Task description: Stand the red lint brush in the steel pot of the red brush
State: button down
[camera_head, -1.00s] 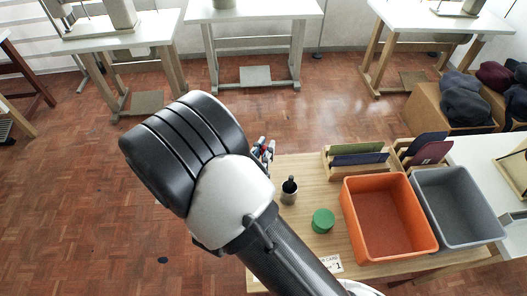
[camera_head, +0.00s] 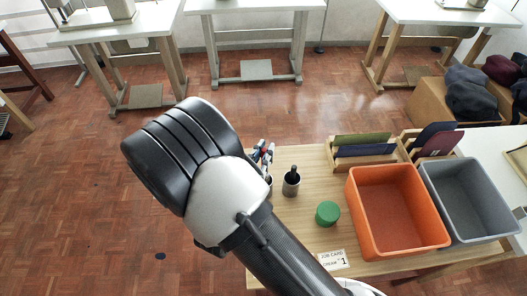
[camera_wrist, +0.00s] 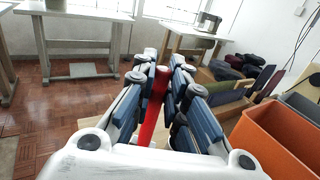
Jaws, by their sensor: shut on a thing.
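My gripper (camera_wrist: 163,92) is shut on the red lint brush (camera_wrist: 152,112), whose red length shows between the blue-grey fingers in the wrist view. In the head view my arm hides most of the gripper; its fingertips (camera_head: 262,152) show with a bit of red above the wooden table's left edge. A steel pot (camera_head: 291,188) with a dark-handled thing standing in it is just right of the fingertips. Part of what looks like another pot (camera_head: 269,184) shows beside my arm, mostly hidden. I cannot tell which pot belongs to the red brush.
The wooden table (camera_head: 310,210) carries a green round thing (camera_head: 327,213), a job card (camera_head: 333,259), an orange bin (camera_head: 398,215) and a rack with upright panels (camera_head: 362,150). A grey bin (camera_head: 468,200) stands at the right. Parquet floor left of the table is clear.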

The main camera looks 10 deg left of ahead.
jog(key=shift+f+b, duration=1.55)
jog(key=shift+f, duration=1.35)
jog(key=c, duration=1.5)
grip_release()
jog(key=shift+c, duration=0.2)
jog(key=v, duration=1.2)
